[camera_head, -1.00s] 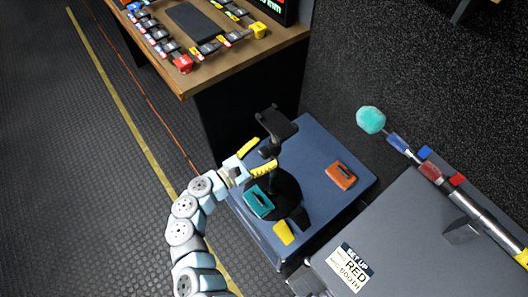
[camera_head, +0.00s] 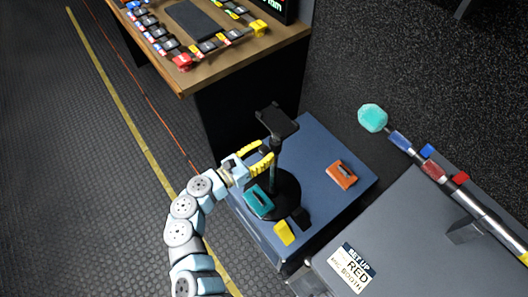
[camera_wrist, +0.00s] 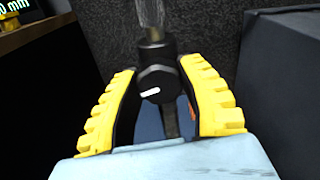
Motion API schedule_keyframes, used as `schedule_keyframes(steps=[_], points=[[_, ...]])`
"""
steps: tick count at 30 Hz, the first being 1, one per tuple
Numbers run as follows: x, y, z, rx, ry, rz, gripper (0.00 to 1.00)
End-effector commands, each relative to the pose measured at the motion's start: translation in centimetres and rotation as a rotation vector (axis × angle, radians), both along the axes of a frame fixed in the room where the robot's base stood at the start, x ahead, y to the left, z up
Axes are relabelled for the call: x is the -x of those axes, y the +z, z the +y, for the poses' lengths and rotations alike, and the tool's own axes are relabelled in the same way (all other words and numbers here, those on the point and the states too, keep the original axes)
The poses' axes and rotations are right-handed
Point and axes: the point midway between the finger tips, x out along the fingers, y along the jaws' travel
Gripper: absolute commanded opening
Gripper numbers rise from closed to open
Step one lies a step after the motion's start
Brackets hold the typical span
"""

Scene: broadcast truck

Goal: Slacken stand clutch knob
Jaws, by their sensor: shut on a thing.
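The black stand rises from a round base (camera_head: 282,207) to a flat top plate (camera_head: 277,119) on the blue case top. Its clutch knob (camera_wrist: 155,82) is a dark round knob with a white mark at its lower left, seen in the wrist view partway up the post. My gripper (camera_head: 261,155) reaches in from the left with yellow ridged fingers. In the wrist view my gripper (camera_wrist: 158,72) has one finger on each side of the knob, shut on it. In the head view the fingers hide the knob.
Teal (camera_head: 258,201), yellow (camera_head: 284,232) and orange (camera_head: 342,175) items lie on the blue case (camera_head: 318,150) around the stand. A wooden desk (camera_head: 232,62) stands behind left. A grey case (camera_head: 410,235) with a boom pole stands right.

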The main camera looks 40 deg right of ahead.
Motion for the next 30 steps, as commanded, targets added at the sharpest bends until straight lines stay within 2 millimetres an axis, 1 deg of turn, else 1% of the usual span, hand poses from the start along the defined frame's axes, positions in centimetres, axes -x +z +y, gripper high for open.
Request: schedule_keyframes(steps=[30], points=[[-0.1,0.23,-0.02,-0.121,0.003,0.961,0.04]])
